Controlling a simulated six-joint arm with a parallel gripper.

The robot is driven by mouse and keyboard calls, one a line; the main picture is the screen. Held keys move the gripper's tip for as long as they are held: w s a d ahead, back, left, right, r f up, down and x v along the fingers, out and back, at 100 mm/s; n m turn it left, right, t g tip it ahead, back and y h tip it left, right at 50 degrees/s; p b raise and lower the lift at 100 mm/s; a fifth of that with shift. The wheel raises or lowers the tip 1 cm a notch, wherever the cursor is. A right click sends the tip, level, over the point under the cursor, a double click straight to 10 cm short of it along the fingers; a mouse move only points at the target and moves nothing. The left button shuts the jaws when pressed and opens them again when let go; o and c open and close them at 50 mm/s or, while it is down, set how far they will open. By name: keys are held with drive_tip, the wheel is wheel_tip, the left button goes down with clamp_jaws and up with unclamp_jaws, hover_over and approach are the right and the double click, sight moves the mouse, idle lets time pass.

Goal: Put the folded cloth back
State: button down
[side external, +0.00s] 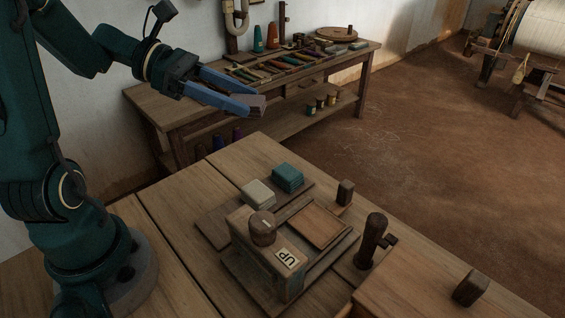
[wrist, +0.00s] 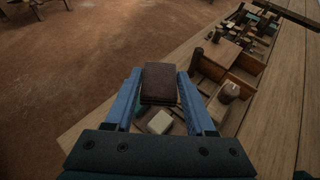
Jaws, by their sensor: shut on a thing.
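My gripper (side external: 250,104) is shut on a brown folded cloth (side external: 258,105) and holds it in the air, high above the worktable. In the wrist view the brown cloth (wrist: 160,82) lies between the two blue fingers. A cream folded cloth (side external: 258,192) and a teal folded cloth (side external: 288,177) rest side by side on a flat wooden board (side external: 213,228) on the table. The cream cloth (wrist: 160,122) also shows below the held cloth in the wrist view, where the teal one is mostly hidden.
Beside the board stands a wooden box (side external: 262,262) with a round knob and an "UP" label. A dark upright post (side external: 374,238) and small blocks stand to its right. A bench (side external: 160,103) with tools is behind. The near left tabletop is clear.

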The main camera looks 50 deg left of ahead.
sight(220, 218)
drive_tip(key=shift+s, duration=0.1)
idle(0.4)
drive_tip(key=shift+s+d+f+m+g+h, duration=0.15)
drive_tip(key=shift+s+f+m+g+h, duration=0.05)
drive_tip(key=shift+m+g+h, duration=0.25)
drive_tip(key=shift+s+d+f+m+g+h, duration=0.3)
drive_tip(key=shift+s+f+m+g, duration=0.9)
drive_tip(key=shift+f, duration=1.7)
drive_tip(key=shift+s+d+f+m+g+h, duration=0.15)
drive_tip(key=shift+s+f+m+g+h, duration=0.25)
drive_tip(key=shift+s+f+m+g, duration=1.65)
drive_tip(key=shift+s+d+f+m+g+h, duration=0.3)
drive_tip(key=shift+f+g, duration=0.2)
drive_tip(key=shift+f, duration=3.2)
drive_tip(key=shift+f, duration=0.6)
drive_tip(key=shift+c, duration=0.8)
unclamp_jaws()
drive_tip(key=shift+a, duration=0.1)
